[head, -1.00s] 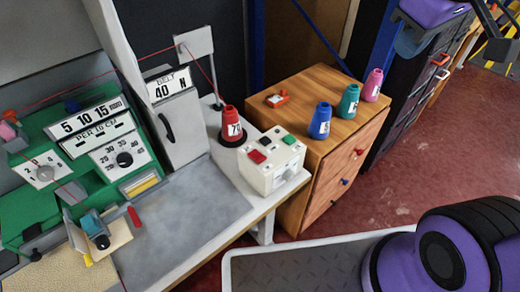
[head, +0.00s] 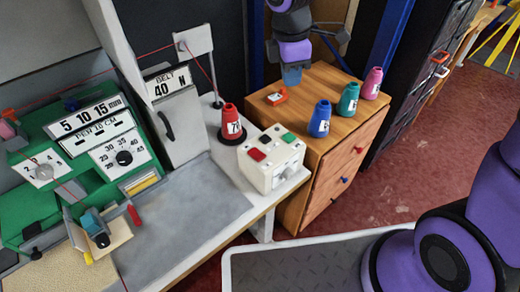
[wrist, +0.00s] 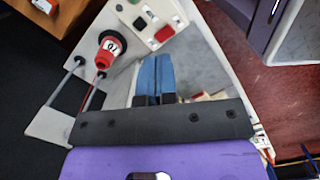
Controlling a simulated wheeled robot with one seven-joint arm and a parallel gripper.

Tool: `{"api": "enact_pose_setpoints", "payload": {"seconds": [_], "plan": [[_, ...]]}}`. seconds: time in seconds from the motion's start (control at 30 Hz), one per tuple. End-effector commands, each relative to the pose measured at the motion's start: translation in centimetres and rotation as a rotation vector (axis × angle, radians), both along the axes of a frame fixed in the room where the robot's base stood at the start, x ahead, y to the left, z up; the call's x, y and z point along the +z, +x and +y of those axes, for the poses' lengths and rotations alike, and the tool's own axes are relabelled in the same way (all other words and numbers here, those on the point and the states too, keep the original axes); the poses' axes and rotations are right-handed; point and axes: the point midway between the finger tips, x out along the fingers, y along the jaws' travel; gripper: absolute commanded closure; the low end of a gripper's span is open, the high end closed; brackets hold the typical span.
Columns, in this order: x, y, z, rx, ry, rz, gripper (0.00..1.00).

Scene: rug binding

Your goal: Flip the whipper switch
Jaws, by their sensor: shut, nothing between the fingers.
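A white control box (head: 270,178) stands at the right end of the work table. Its top has a red (head: 257,155), a black (head: 265,139) and a green (head: 288,138) control, and a small fitting shows on its side. I cannot read any label saying which is the whipper switch. In the wrist view the box (wrist: 143,32) is at the top, beyond my fingertips. My gripper (head: 291,76) has blue fingers, shut and empty, in the air behind and above the box, near the wooden cabinet's back left. In the wrist view my gripper (wrist: 154,62) points toward the table.
A red thread cone (head: 230,124) stands beside the box, near a thread post (head: 197,42). The wooden cabinet (head: 335,157) holds blue, teal and pink cones and an orange item. A green machine (head: 75,150) and a grey belt unit (head: 170,115) are at left.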

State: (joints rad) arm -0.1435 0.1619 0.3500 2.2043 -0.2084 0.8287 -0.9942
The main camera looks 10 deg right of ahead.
Motion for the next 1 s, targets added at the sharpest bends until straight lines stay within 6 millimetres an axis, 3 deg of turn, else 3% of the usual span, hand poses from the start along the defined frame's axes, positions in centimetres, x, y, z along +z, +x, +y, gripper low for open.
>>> {"api": "enact_pose_setpoints", "payload": {"seconds": [0.3, 0.5, 1.0], "plan": [[-6.5, 1.1, 5.5, 0.353, 0.018, 0.133, 1.0], [-9.0, 1.2, 7.5, 0.485, 0.037, 0.181, 1.0], [-9.7, 1.1, 8.2, 0.528, 0.044, 0.195, 1.0]]}}
